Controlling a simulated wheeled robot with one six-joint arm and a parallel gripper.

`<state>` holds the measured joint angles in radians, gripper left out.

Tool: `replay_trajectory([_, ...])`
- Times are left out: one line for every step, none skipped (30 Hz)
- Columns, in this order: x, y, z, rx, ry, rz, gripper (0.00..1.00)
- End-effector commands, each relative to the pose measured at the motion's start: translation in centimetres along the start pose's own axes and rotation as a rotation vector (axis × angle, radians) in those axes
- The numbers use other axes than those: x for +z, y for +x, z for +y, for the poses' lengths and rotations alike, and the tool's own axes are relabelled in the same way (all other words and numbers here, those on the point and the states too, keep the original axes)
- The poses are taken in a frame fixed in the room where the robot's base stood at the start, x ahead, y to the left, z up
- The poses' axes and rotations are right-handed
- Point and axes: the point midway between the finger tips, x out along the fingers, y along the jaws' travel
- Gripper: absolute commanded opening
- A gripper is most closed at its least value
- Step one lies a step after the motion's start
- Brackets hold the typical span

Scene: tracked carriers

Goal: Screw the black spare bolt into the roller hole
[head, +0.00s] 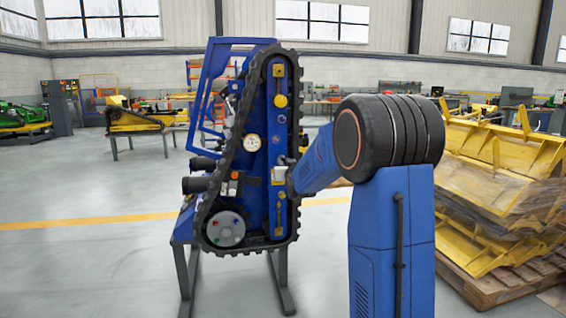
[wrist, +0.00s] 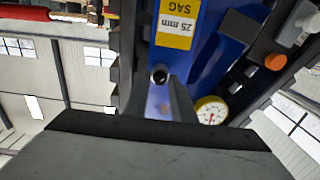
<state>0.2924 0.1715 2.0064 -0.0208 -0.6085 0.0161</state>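A tracked carrier with a blue side plate (head: 257,190) stands upright in the head view. Its grey roller (head: 225,228) is low on the left, with small coloured spots on its face. My gripper (head: 290,180) is at the plate's right edge, beside a pale label. In the wrist view my gripper's fingers (wrist: 162,88) point at the blue plate. A small dark round piece with a paler rim (wrist: 160,75) sits at the fingertips; I cannot tell whether it is the black spare bolt or a hole. Whether the fingers grip it is unclear.
The black rubber track (head: 212,185) rings the plate. A white gauge (head: 252,143) and an orange block (head: 234,177) are on it. In the wrist view the 25 mm SAG label (wrist: 176,22) is close to the fingertips. Yellow parts (head: 500,165) are stacked on the right.

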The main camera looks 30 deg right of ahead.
Motion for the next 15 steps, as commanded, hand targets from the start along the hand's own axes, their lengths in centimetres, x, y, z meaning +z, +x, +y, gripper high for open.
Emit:
replay_trajectory([0.0, 0.0, 0.0, 0.0, 0.0, 0.0, 0.1])
replay_trajectory([0.0, 0.0, 0.0, 0.0, 0.0, 0.0, 0.03])
replay_trajectory([0.0, 0.0, 0.0, 0.0, 0.0, 0.0, 0.0])
replay_trajectory([0.0, 0.0, 0.0, 0.0, 0.0, 0.0, 0.0])
replay_trajectory([0.0, 0.0, 0.0, 0.0, 0.0, 0.0, 0.0])
replay_trajectory([0.0, 0.0, 0.0, 0.0, 0.001, 0.0, 0.0])
replay_trajectory([0.0, 0.0, 0.0, 0.0, 0.005, 0.0, 0.0])
replay_trajectory([0.0, 0.0, 0.0, 0.0, 0.014, 0.0, 0.0])
replay_trajectory([0.0, 0.0, 0.0, 0.0, 0.035, 0.0, 0.0])
replay_trajectory([0.0, 0.0, 0.0, 0.0, 0.056, 0.0, 0.0])
replay_trajectory([0.0, 0.0, 0.0, 0.0, 0.081, 0.0, 0.0])
replay_trajectory([0.0, 0.0, 0.0, 0.0, 0.122, 0.0, 0.0])
replay_trajectory([0.0, 0.0, 0.0, 0.0, 0.153, 0.0, 0.0])
replay_trajectory([0.0, 0.0, 0.0, 0.0, 0.184, 0.0, 0.0])
replay_trajectory([0.0, 0.0, 0.0, 0.0, 0.226, 0.0, 0.0])
